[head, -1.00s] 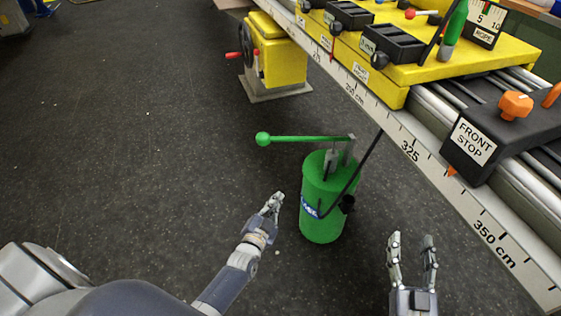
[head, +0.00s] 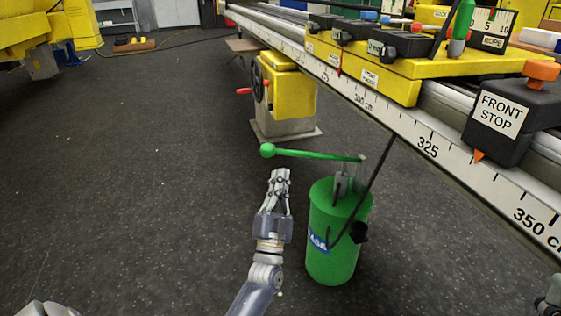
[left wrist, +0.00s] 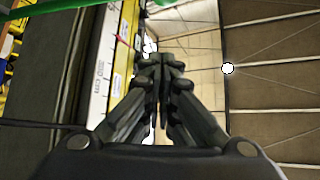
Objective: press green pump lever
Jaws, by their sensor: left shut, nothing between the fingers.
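The green pump (head: 333,245) stands upright on the dark floor, a cylinder with a blue label. Its green lever (head: 315,155) reaches left from the pivot at the top and ends in a ball (head: 267,150). My left gripper (head: 280,174) is shut and empty, with its tips pointing up, just below the lever near the ball end in the head view. Contact cannot be told. In the left wrist view the shut fingers (left wrist: 161,62) show, and a blurred green bar (left wrist: 75,5), likely the lever, crosses the top left corner. A part of my right arm or gripper (head: 550,296) shows at the lower right edge.
A long rail with a centimetre scale (head: 425,147) runs diagonally on the right, bearing a black front stop block (head: 510,120) and a yellow plate (head: 400,75). A yellow housing with a handwheel (head: 285,92) stands behind the pump.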

